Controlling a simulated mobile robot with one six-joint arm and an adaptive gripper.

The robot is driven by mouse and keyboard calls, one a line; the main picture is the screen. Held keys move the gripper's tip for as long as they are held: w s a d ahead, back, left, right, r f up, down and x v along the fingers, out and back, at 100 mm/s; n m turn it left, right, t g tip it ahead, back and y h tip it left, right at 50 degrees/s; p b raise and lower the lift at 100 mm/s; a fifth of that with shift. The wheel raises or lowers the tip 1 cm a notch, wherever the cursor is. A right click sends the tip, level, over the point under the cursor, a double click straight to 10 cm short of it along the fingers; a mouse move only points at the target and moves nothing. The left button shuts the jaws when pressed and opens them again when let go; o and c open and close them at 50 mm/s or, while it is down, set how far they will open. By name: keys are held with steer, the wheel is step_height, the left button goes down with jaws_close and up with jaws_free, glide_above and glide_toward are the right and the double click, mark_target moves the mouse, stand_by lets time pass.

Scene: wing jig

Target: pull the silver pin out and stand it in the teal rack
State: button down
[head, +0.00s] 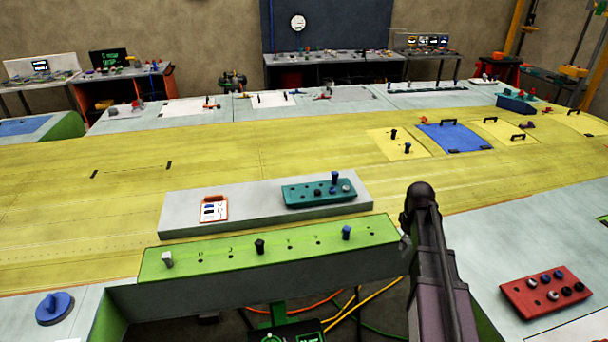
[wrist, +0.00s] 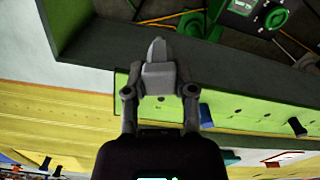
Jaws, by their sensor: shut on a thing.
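My gripper (wrist: 159,88) is shut on the silver pin (wrist: 157,52), whose grey block-like head and tapered tip show between the fingers in the wrist view. The pin appears clear of the green bar (head: 225,262), off the bar's right end in the head view. There my gripper is mostly hidden behind my arm; a small grey part (head: 404,241) shows. The teal rack (head: 295,198) stands on a grey block behind the bar, left of my gripper.
The green bar carries a white pin (head: 168,258), a black pin (head: 260,246) and a blue pin (head: 346,232), with holes between. A red-edged card (head: 214,208) lies left of the rack. A red tray (head: 545,292) of knobs stands right. The yellow wing skin (head: 80,205) is mostly clear.

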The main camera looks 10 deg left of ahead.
steer(key=w+a+r+p, duration=0.4)
steer(key=a+r+p, duration=0.3)
steer(key=r+p, duration=0.4)
steer(key=shift+a+r+n, duration=0.2)
steer(key=shift+r+n, duration=0.2)
